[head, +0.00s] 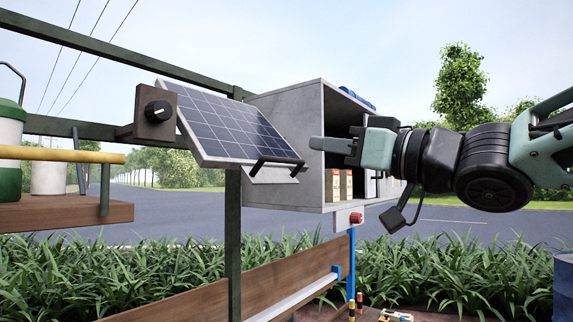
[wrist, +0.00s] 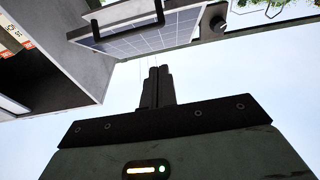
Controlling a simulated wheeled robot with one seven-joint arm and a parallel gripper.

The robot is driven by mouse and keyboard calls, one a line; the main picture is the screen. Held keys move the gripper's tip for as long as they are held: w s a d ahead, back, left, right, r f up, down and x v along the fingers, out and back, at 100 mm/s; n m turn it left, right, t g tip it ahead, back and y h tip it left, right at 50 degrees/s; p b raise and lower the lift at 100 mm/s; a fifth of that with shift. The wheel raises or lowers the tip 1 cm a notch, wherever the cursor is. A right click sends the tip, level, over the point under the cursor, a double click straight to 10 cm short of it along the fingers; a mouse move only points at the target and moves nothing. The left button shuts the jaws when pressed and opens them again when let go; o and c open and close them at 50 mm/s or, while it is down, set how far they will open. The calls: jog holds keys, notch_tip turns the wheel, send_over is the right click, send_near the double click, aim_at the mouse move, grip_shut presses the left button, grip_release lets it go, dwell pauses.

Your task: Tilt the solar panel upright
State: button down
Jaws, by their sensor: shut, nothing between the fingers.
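The solar panel (head: 232,128) is a dark gridded panel with a pale frame, tilted back on its mount at the left side of a grey box. A black handle (head: 278,164) runs along its lower edge. A dark knob (head: 158,111) on a brown block sits at its left side. The panel also shows at the top of the wrist view (wrist: 150,38), with its handle (wrist: 122,22). My gripper (head: 318,144) is to the right of the panel, in front of the box's open side, apart from the panel. Its fingers (wrist: 158,72) are together and empty.
The grey open box (head: 322,150) holds several cartons (head: 340,186). A dark metal frame (head: 233,240) stands below the panel. A wooden shelf (head: 60,212) with a green-and-white container (head: 8,150) and a yellow bar is at left. Open air lies in front of the panel.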

aim_at(271, 159)
jog(key=w+a+f+b, duration=0.1)
jog(key=w+a+b, duration=0.1)
jog(key=w+a, duration=0.3)
jog(key=shift+a, duration=0.65)
jog(key=shift+f, duration=0.25)
jog(key=shift+a+f+b, duration=0.1)
jog(key=shift+f+b, duration=0.35)
jog(key=shift+b, duration=0.7)
jog(key=shift+w+b, duration=0.1)
jog(key=shift+b, duration=0.2)
